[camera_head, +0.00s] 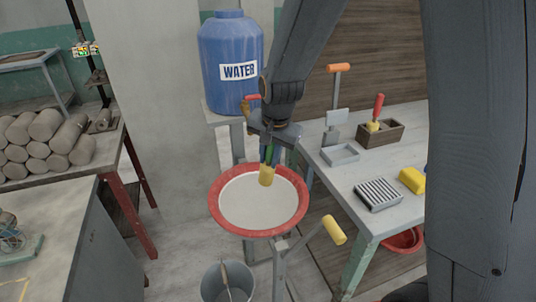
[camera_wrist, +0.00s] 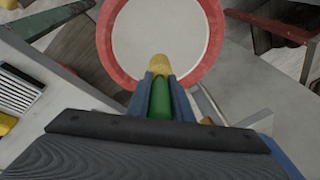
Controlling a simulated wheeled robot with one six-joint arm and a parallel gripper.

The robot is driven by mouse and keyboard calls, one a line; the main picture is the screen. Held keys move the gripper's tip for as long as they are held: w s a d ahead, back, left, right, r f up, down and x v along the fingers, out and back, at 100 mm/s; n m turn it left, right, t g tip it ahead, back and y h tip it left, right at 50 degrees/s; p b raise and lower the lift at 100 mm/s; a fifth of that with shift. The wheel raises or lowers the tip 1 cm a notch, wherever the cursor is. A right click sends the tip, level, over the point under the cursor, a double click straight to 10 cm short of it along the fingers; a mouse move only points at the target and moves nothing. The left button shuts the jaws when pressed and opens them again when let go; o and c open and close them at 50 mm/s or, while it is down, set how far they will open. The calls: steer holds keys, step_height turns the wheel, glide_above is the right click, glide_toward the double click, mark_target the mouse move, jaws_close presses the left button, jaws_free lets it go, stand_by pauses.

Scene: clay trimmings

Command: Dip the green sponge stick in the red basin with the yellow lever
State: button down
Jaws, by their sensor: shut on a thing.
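My gripper (camera_head: 268,145) is shut on the green sponge stick (camera_wrist: 160,98), its blue fingers on either side of the green handle. The stick's yellow sponge end (camera_head: 266,175) points down over the red basin (camera_head: 217,205). In the wrist view the sponge end overlaps the near rim of the basin (camera_wrist: 106,45). The basin holds a pale, flat surface. I cannot tell whether the sponge touches it. The yellow lever (camera_head: 334,230) sticks out at the basin stand's lower right.
A blue water barrel (camera_head: 230,60) stands behind the basin. The table (camera_head: 345,185) at right carries a grey tray (camera_head: 340,154), a wooden box (camera_head: 395,134), a ridged block (camera_head: 378,194) and a yellow sponge (camera_head: 412,180). A bucket (camera_head: 227,283) stands below the basin.

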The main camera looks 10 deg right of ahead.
mark_target(270, 179)
step_height(270, 179, down, 9)
steer(key=b, duration=0.5)
stand_by(0.4)
steer(key=shift+w+r, duration=0.1)
steer(key=shift+w, duration=0.05)
stand_by(0.5)
steer(key=shift+w+d, duration=0.2)
steer(key=shift+r, duration=0.1)
